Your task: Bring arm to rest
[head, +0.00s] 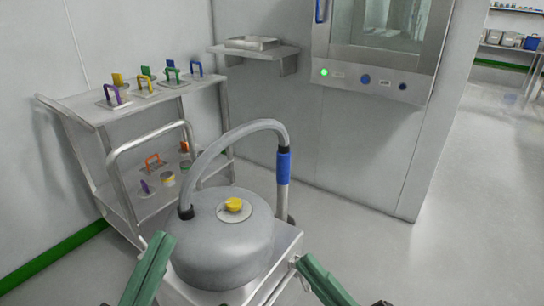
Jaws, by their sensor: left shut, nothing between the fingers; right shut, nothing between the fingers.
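My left gripper (161,243) shows as green fingers at the bottom, left of centre, pointing up, shut and empty. It appears beside the left side of a grey vacuum drum in the picture. My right gripper (306,264) shows as green fingers at the bottom, right of centre, pointing up and left, shut and empty. It appears close to the right edge of the cart under the drum; whether it touches is unclear. Most of both arms is out of view.
The grey drum (222,252) with a yellow knob and hose (240,128) stands on a cart (284,250) in front. A shelf trolley (85,108) holds several coloured-handled pieces at left. A wall shelf (270,52) and cabinet (372,85) stand behind. Floor (470,200) is free at right.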

